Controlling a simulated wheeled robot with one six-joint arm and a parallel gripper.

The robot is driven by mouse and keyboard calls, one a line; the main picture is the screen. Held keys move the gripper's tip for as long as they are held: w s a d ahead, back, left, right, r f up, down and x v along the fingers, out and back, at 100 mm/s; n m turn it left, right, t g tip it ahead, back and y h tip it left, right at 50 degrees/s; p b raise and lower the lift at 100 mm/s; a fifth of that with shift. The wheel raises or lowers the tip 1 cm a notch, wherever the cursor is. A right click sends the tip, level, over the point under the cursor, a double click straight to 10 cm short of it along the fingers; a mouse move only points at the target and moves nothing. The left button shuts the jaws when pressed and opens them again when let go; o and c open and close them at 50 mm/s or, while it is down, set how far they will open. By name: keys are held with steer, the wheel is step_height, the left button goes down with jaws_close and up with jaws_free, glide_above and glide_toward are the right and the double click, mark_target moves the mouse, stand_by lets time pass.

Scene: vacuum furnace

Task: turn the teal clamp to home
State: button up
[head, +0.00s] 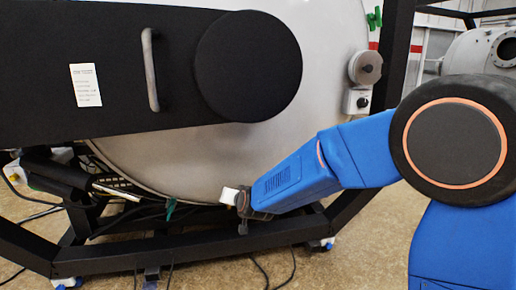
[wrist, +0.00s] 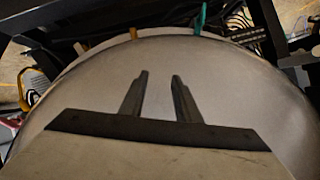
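A teal clamp (head: 171,208) shows as a small upright piece at the bottom rim of the round grey furnace door (head: 190,160). In the wrist view a teal clamp (wrist: 200,20) stands at the door's rim, near the top of the picture, and its far end is cut off. My gripper (head: 240,203) is low in front of the door, to the right of the clamp in the head view. In the wrist view my gripper (wrist: 160,75) has its two fingers apart with nothing between them. The fingertips are clear of the clamp.
A black arm panel with a grey handle (head: 150,70) crosses the door. A green piece (head: 375,18) is at the upper right rim. The black frame (head: 190,246) and cables run below the door.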

steer(key=s+d+r+n+g+h, duration=0.1)
steer(key=s+d+r+g, duration=0.15)
steer(key=s+d, duration=0.75)
steer(key=s+d+r+g+h, duration=0.1)
steer(key=s+d+r, duration=0.2)
steer(key=s+d, duration=0.7)
steer(key=s+d+f+g+h, duration=0.1)
steer(key=s+d+f, duration=0.1)
steer(key=s+d, duration=0.7)
steer(key=s+d+f+g+h, duration=0.2)
steer(key=s+d, duration=0.8)
steer(key=s, duration=0.3)
steer(key=shift+s+f+m, duration=0.2)
steer(key=shift+s+m, duration=0.05)
steer(key=shift+m, duration=0.05)
